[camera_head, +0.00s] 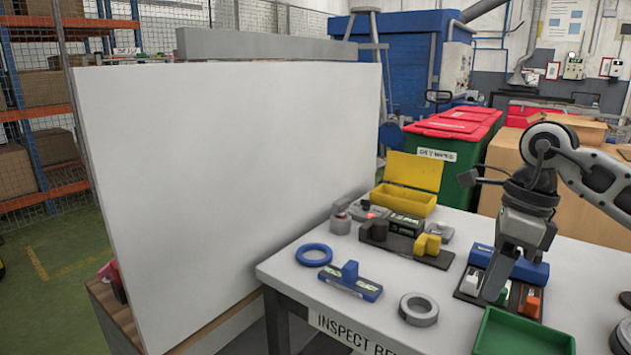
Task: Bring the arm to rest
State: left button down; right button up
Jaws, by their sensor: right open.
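My right arm comes in from the right edge. Its gripper (500,280) points down over the right part of the white table (385,275) and is open, with nothing seen between its fingers. It hangs in front of a dark base with a blue block (530,268) and small white and orange parts, hiding some of them. I cannot tell whether it touches them. My left gripper is not in view.
A green tray (520,335) lies just in front of the gripper. A grey ring (418,310), a blue ring (314,255), a blue fixture (350,280) and an open yellow box (403,200) stand on the table. A large white panel (230,190) blocks the left.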

jog(key=s+a+f+m+t+y, duration=0.1)
jog(key=s+a+m+y, duration=0.15)
jog(key=a+y, duration=0.5)
jog(key=s+a+f+m+t+y, duration=0.1)
jog(key=a+f+m+y, duration=0.2)
jog(key=a, duration=0.8)
jog(key=s+a+m+y, duration=0.2)
jog(key=a+m+y, duration=0.1)
jog(key=a+y, duration=0.5)
jog(key=w+d+f+m+t+h, duration=0.1)
jog(key=d+f+m+t+h, duration=0.2)
jog(key=f+m+t+h, duration=0.7)
jog(key=d+f+m+t+h, duration=0.3)
jog(key=m+t, duration=0.2)
jog(key=m, duration=1.2)
jog(key=s+d+f+m+g+h, duration=0.2)
jog(key=s+f+m+g, duration=0.1)
jog(key=s+f, duration=0.3)
jog(key=s+d+f+m+g+h, duration=0.2)
jog(key=s+f+m, duration=0.3)
jog(key=f, duration=0.3)
jog(key=shift+s+d+f+g+h, duration=0.15)
jog(key=shift+s+d+g+h, duration=0.25)
jog(key=shift+g, duration=0.3)
